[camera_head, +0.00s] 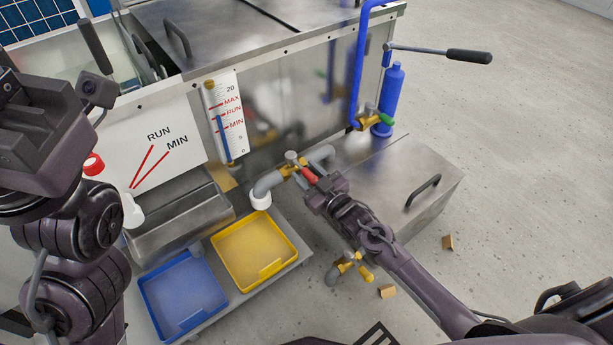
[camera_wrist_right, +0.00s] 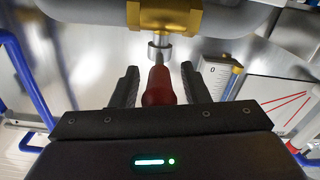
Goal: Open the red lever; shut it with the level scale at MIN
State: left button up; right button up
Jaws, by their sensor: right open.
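The red lever (camera_head: 309,175) sits on a brass valve (camera_head: 291,170) in a grey pipe at the front of the steel tank. My right gripper (camera_head: 314,184) is open at the lever, which lies between its fingers in the right wrist view (camera_wrist_right: 160,86); gaps show on both sides. The level scale (camera_head: 227,122) is on the tank front, with MAX, RUN and MIN marks; its blue column top appears near RUN. My left gripper (camera_head: 98,90) is at the upper left, its jaw opening unclear.
A white panel (camera_head: 185,125) shows red RUN and MIN lines. A yellow tray (camera_head: 292,275) and a blue tray (camera_head: 222,300) lie below the valve. A green-handled valve (camera_head: 386,119) and a blue cylinder (camera_head: 389,95) stand right. Floor at right is mostly clear.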

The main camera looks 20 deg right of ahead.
jog(key=shift+w, duration=0.15)
jog(key=shift+c, duration=0.3)
grip_shut()
jog(key=shift+a, duration=0.1)
